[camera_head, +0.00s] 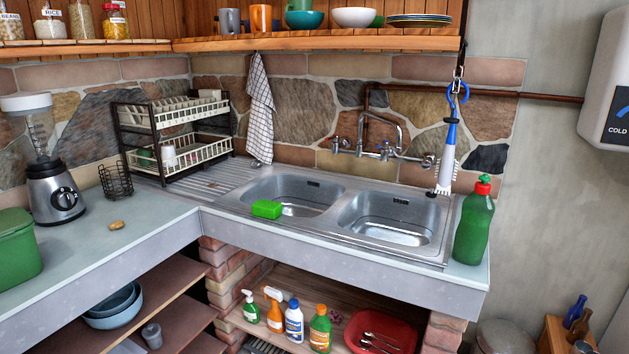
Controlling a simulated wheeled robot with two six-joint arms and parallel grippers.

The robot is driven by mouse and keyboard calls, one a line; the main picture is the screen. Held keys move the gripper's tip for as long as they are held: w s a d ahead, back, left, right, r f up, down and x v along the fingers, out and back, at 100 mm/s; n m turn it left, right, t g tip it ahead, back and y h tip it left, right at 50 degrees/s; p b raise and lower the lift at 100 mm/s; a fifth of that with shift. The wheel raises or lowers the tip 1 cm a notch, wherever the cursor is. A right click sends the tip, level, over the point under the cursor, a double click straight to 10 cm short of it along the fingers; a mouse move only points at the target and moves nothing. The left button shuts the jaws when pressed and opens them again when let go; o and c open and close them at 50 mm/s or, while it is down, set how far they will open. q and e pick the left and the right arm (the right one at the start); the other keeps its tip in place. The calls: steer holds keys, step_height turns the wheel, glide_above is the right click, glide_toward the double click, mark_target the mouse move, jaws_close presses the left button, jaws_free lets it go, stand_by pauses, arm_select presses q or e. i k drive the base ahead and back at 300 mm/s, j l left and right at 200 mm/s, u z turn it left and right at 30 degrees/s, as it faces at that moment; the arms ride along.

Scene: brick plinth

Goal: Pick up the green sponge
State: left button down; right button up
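A bright green block-shaped sponge (267,209) rests at the front left rim of the left sink bowl (300,194). Nothing covers it. Neither of my grippers shows in the head view.
A green bottle with a red cap (473,222) stands right of the sink. A blue-handled brush (448,150) hangs above the right bowl. A tap (380,140) rises behind. A dish rack (175,135), blender (52,180) and green container (18,248) stand left. The counter in front of the sponge is clear.

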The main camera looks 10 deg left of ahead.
mark_target(265, 208)
steer(key=i+l, duration=0.2)
steer(key=i, duration=0.3)
steer(key=i+l+u, duration=0.1)
steer(key=i, duration=0.35)
steer(key=l, duration=0.1)
